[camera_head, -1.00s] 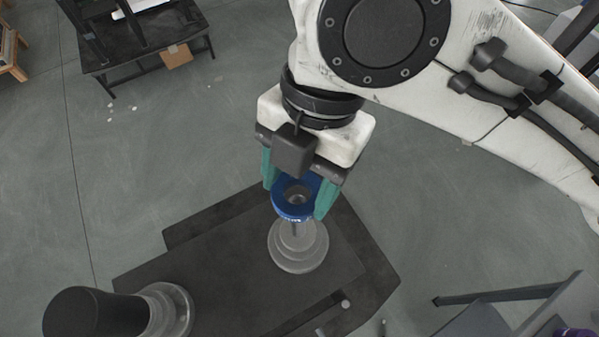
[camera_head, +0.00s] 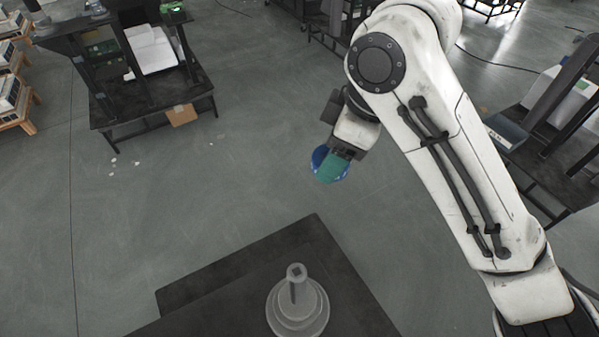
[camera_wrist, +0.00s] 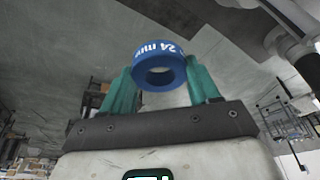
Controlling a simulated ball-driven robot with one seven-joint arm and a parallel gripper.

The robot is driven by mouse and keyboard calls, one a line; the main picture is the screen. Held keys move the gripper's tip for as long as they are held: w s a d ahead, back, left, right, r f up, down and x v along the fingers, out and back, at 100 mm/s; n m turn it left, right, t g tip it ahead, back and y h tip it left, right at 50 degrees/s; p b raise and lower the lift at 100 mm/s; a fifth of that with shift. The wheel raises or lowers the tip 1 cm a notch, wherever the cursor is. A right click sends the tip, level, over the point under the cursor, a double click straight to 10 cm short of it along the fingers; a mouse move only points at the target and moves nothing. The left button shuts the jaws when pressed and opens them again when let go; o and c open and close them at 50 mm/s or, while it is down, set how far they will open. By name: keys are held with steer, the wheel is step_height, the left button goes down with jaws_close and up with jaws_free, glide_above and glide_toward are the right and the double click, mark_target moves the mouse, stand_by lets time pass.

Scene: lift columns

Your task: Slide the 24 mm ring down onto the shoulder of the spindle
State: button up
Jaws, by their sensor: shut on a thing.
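The blue ring (camera_wrist: 159,66), lettered "24 mm", is held between the green fingers of my gripper (camera_wrist: 162,85) in the wrist view. In the head view the blue ring (camera_head: 321,163) shows partly behind a green finger of my gripper (camera_head: 330,166). My gripper is shut on it, in the air above and beyond the far edge of the dark table. The grey spindle (camera_head: 297,302) stands upright on the table, with a narrow post above a wider stepped base. The ring is well apart from the spindle. The spindle's lowest part is near the picture's bottom edge.
The dark table top (camera_head: 235,285) is bare around the spindle's left and far sides. A black workbench (camera_head: 150,105) stands at the back left, with a cardboard box (camera_head: 182,115) by it. Open grey floor (camera_head: 200,200) lies between.

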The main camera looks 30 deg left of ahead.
steer(key=w+d+f+m+t+h, duration=0.1)
steer(key=w+d+f+m+t, duration=0.35)
steer(key=d+f+m, duration=0.95)
steer(key=s+d+f+m+h, duration=0.1)
steer(key=s+d+f+m, duration=0.25)
steer(key=d+f, duration=0.6)
steer(key=s+d+f+m+h, duration=0.1)
steer(key=s+d+f+m, duration=0.3)
steer(key=d+f, duration=0.55)
steer(key=w+a+r+n+g+y, duration=0.1)
steer(key=w+a+r+n, duration=0.2)
steer(key=a+r+n, duration=0.7)
steer(key=w+a+r+n+g+y, duration=0.1)
steer(key=w+a+r+n+y, duration=0.3)
steer(key=a+r, duration=1)
steer(key=n+g+h+p, duration=0.2)
steer(key=n+g+h, duration=0.3)
steer(key=n, duration=1.7)
glide_toward(299, 268)
steer(key=x, duration=0.5)
steer(key=shift+s+a+f, duration=0.2)
steer(key=shift+s+a, duration=0.2)
steer(key=shift+s+d+f+n, duration=0.1)
steer(key=shift+s+d+n, duration=0.25)
steer(key=shift+n, duration=0.1)
steer(key=shift+f+b, duration=2.3)
steer(key=shift+b, duration=0.05)
steer(key=shift+f+b, duration=1.3)
steer(key=shift+f, duration=0.7)
